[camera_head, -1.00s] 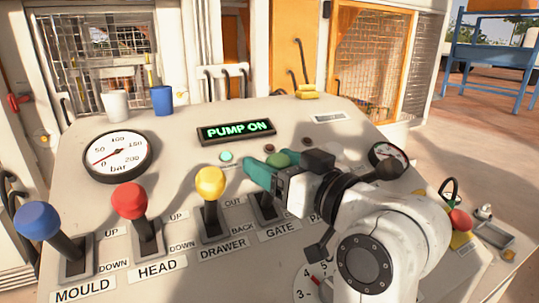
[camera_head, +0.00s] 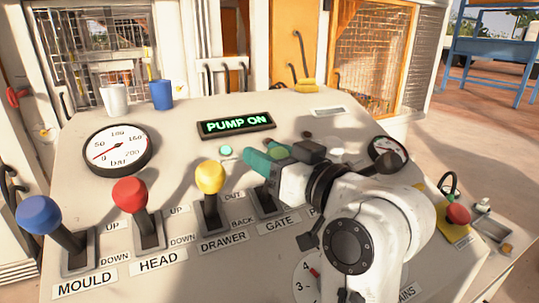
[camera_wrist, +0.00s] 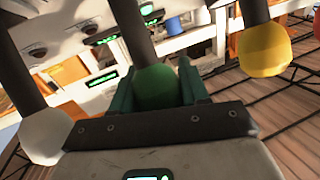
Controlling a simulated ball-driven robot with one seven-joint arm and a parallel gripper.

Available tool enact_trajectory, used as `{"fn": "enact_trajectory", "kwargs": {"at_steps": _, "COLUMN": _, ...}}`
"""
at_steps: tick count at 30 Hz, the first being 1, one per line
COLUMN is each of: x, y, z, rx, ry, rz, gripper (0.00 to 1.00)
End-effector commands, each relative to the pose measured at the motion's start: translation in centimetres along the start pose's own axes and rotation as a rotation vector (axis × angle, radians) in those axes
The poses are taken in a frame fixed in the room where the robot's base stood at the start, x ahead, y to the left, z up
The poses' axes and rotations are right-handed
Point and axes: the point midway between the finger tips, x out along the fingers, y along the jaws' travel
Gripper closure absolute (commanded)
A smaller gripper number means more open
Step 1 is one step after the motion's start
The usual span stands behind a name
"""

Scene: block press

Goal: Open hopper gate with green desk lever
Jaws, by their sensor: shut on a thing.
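The green lever knob (camera_wrist: 155,87) sits between the two teal fingers of my gripper (camera_wrist: 156,84) in the wrist view, and the fingers are shut on it. In the head view my gripper (camera_head: 266,157) reaches in from the right over the GATE slot (camera_head: 269,200) of the desk. The knob is mostly hidden there by the fingers. The GATE label (camera_head: 282,221) lies in front of the slot. The lever's dark shaft rises beyond the knob in the wrist view. I cannot make out the hopper gate itself.
Left of GATE stand the yellow DRAWER lever (camera_head: 210,178), red HEAD lever (camera_head: 129,195) and blue MOULD lever (camera_head: 38,214). A lit PUMP ON display (camera_head: 236,124) and a pressure gauge (camera_head: 117,149) are behind. A red button (camera_head: 457,214) is at the right.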

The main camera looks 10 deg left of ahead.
Motion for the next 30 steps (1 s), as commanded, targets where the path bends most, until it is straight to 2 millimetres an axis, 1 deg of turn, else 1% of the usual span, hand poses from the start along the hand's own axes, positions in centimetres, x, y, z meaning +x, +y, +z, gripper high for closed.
{"fn": "enact_trajectory", "kwargs": {"at_steps": 1, "x": 0.0, "y": 0.0, "z": 0.0, "rx": 0.0, "ry": 0.0, "rz": 0.0, "gripper": 0.86}}
{"fn": "enact_trajectory", "kwargs": {"at_steps": 5, "x": 0.0, "y": 0.0, "z": 0.0, "rx": 0.0, "ry": 0.0, "rz": 0.0, "gripper": 0.98}}
{"fn": "enact_trajectory", "kwargs": {"at_steps": 6, "x": 0.0, "y": 0.0, "z": 0.0, "rx": 0.0, "ry": 0.0, "rz": 0.0, "gripper": 1.0}}
{"fn": "enact_trajectory", "kwargs": {"at_steps": 11, "x": 0.1, "y": 0.1, "z": 0.0, "rx": 0.0, "ry": 0.0, "rz": 0.0, "gripper": 1.0}}
{"fn": "enact_trajectory", "kwargs": {"at_steps": 13, "x": 0.6, "y": 0.2, "z": -0.2, "rx": -0.001, "ry": 0.0, "rz": 0.0, "gripper": 1.0}}
{"fn": "enact_trajectory", "kwargs": {"at_steps": 18, "x": 3.2, "y": 0.9, "z": -0.7, "rx": -0.001, "ry": 0.0, "rz": 0.002, "gripper": 1.0}}
{"fn": "enact_trajectory", "kwargs": {"at_steps": 22, "x": 4.8, "y": 1.4, "z": -0.6, "rx": 0.0, "ry": -0.002, "rz": 0.002, "gripper": 1.0}}
{"fn": "enact_trajectory", "kwargs": {"at_steps": 25, "x": 5.3, "y": 1.4, "z": -0.5, "rx": 0.0, "ry": -0.003, "rz": 0.002, "gripper": 1.0}}
{"fn": "enact_trajectory", "kwargs": {"at_steps": 30, "x": 5.3, "y": 1.5, "z": -0.3, "rx": 0.002, "ry": -0.007, "rz": 0.002, "gripper": 1.0}}
